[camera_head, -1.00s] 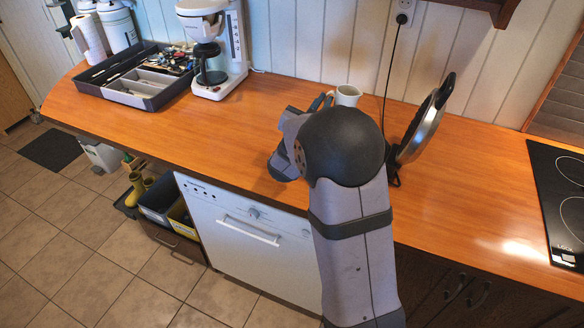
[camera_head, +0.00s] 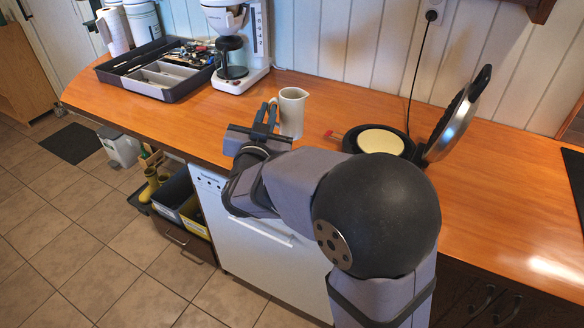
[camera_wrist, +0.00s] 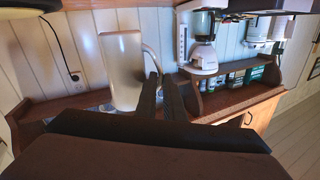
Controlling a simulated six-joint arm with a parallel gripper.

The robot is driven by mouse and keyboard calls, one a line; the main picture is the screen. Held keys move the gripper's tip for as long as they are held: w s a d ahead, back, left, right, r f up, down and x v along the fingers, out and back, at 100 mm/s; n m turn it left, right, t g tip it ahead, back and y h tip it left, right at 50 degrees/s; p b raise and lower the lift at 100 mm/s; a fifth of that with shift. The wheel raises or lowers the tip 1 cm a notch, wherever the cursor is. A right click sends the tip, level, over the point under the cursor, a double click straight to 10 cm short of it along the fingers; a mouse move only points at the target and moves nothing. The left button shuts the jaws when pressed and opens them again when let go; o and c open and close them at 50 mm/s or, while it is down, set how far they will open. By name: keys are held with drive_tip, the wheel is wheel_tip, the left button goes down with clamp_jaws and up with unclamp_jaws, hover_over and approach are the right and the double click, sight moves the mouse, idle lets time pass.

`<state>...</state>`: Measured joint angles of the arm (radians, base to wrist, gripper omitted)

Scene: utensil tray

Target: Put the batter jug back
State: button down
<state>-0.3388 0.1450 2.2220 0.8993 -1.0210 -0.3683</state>
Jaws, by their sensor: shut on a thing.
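The batter jug (camera_head: 291,113) is a cream-white jug, upright over the middle of the wooden counter. My gripper (camera_head: 266,114) is at the left side of the jug in the head view. Its dark fingers (camera_wrist: 159,92) are shut on the handle in the wrist view. I cannot tell whether the jug's base touches the counter.
An open waffle iron (camera_head: 462,122) with a pale batter-covered lower plate (camera_head: 381,141) stands to the right. A coffee maker (camera_head: 257,47) and a grey utensil tray (camera_head: 171,94) stand at left. The counter (camera_head: 180,121) is clear in front of them.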

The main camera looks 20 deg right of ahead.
drive_tip(key=shift+f, duration=5.1)
drive_tip(key=shift+f+b, duration=0.2)
drive_tip(key=shift+b, duration=0.2)
drive_tip(key=c, duration=1.9)
unclamp_jaws()
drive_tip(key=shift+o, duration=0.2)
drive_tip(key=shift+r, duration=0.15)
drive_tip(key=b+v, duration=0.2)
drive_tip(key=v, duration=1)
